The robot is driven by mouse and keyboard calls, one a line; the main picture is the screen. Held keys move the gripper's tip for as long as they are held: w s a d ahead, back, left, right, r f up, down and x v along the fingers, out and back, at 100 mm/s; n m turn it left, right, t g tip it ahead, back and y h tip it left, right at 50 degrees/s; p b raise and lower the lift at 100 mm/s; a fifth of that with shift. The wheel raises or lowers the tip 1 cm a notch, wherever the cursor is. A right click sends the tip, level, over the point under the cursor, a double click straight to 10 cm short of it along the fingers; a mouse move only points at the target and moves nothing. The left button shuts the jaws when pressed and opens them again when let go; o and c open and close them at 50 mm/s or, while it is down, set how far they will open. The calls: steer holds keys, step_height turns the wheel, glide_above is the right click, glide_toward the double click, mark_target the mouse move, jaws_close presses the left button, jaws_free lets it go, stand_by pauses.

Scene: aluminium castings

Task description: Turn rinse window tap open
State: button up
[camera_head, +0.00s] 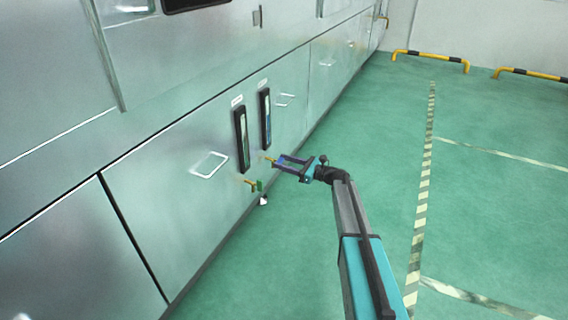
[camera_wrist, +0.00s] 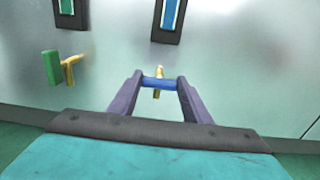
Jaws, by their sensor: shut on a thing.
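A brass tap with a blue handle (camera_wrist: 158,83) sticks out of the metal wall below a black-framed window with a blue strip (camera_wrist: 168,18). My gripper (camera_wrist: 158,92) is shut on the blue handle, its two purple fingers at the handle's ends. The handle lies crosswise in the wrist view, with brass showing above and below it. In the head view my gripper (camera_head: 277,162) reaches the wall from the right, and the handle is hard to make out. The right window (camera_head: 265,118) has a white label above it, too small to read.
A second brass tap with a green handle (camera_wrist: 52,68) stands left of my gripper; it also shows in the head view (camera_head: 259,186). Another black-framed window (camera_head: 242,140) is above it. A wire-like handle (camera_head: 209,165) is further left.

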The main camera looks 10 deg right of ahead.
steer(key=n+p, duration=0.1)
steer(key=n, duration=0.3)
steer(key=shift+a+p, duration=0.1)
steer(key=shift+p, duration=0.25)
steer(key=n, duration=0.4)
steer(key=shift+s+f, duration=0.1)
steer(key=shift+s, duration=0.05)
steer(key=n+b, duration=0.1)
steer(key=n, duration=0.4)
steer(key=n+b, duration=0.2)
steer(key=n, duration=0.2)
steer(key=shift+f+n, duration=0.2)
steer(key=shift+n, duration=0.2)
steer(key=shift+b, duration=0.3)
steer(key=o, duration=1)
steer(key=shift+o, duration=0.2)
